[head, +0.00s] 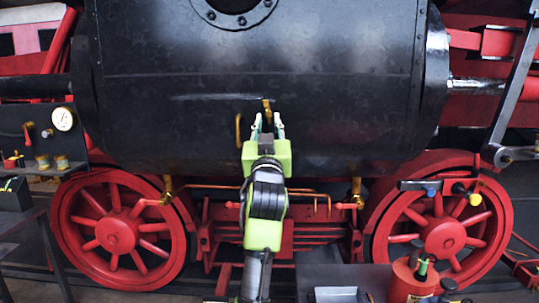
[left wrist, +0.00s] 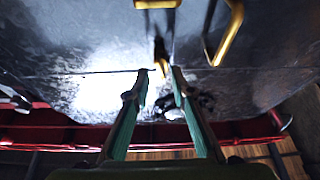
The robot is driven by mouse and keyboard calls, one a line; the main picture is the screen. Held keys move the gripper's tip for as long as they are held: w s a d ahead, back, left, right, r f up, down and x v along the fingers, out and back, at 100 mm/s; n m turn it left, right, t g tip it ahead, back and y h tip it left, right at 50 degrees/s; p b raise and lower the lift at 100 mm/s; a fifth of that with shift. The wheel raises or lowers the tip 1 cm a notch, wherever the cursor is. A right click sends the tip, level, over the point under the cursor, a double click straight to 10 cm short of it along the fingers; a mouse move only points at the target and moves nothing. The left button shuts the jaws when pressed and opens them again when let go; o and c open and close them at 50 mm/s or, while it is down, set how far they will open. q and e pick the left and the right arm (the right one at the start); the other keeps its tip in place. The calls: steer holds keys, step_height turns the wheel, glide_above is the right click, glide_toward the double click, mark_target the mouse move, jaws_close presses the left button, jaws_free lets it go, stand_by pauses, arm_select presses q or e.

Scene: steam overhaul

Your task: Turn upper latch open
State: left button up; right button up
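A small brass latch (head: 267,105) sits on the black cylinder casing (head: 330,80), just above my left gripper (head: 267,120) in the head view. My left gripper is open, with its two green fingers apart and nothing held. In the left wrist view the brass latch (left wrist: 160,50) shows just beyond and between the fingertips (left wrist: 160,76); whether they touch it I cannot tell. A brass handle (head: 238,130) is on the casing to the left of the gripper; it also shows at the right in the left wrist view (left wrist: 226,35). My right gripper is not in view.
Red spoked wheels (head: 116,232) stand below on both sides. A gauge (head: 63,119) and valves are at the left. A red can (head: 410,283) and a tray (head: 338,294) are at the lower right. Copper pipes run under the casing.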

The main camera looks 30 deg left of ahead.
arm_select(q)
steer(key=shift+s+d+f, duration=0.15)
steer(key=shift+d+f, duration=0.1)
steer(key=shift+f, duration=0.25)
steer(key=b+v, duration=0.2)
steer(key=v, duration=0.8)
steer(key=shift+s+d+r+b, duration=0.2)
steer(key=shift+s+d+b, duration=0.05)
steer(key=shift+d+b, duration=0.15)
stand_by(0.4)
steer(key=shift+a+r, duration=0.1)
step_height(320, 180, up, 10)
stand_by(0.4)
